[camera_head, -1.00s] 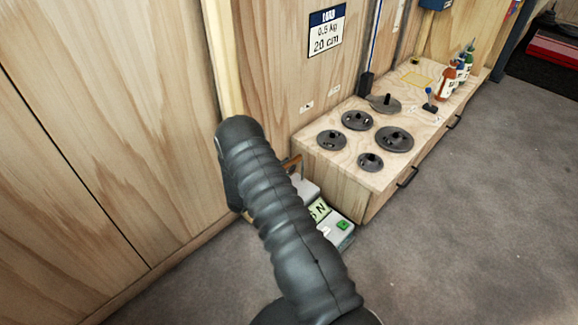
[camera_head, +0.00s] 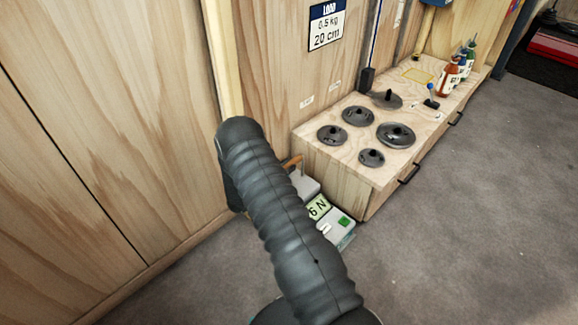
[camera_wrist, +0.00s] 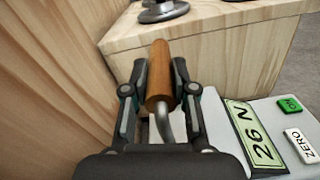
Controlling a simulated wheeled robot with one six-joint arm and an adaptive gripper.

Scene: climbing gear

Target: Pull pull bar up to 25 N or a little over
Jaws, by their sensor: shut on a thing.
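The pull bar (camera_wrist: 160,72) is a brown wooden grip on a bent grey metal rod, seen in the wrist view. My gripper (camera_wrist: 158,88) is shut on it, with one dark finger on each side. In the head view only a sliver of the brown bar (camera_head: 293,161) shows past my arm. The force gauge is a light grey box (camera_head: 335,226) on the floor beside the plywood bench. Its green-yellow display (camera_wrist: 256,138) reads 26 N in the wrist view. In the head view my arm hides part of the reading.
A green button (camera_wrist: 289,104) and a white ZERO button (camera_wrist: 302,145) sit right of the display. The plywood bench (camera_head: 345,190) bears several dark weight discs and some bottles (camera_head: 451,77). A wooden wall (camera_head: 90,130) stands close on the left. Grey floor lies open at the right.

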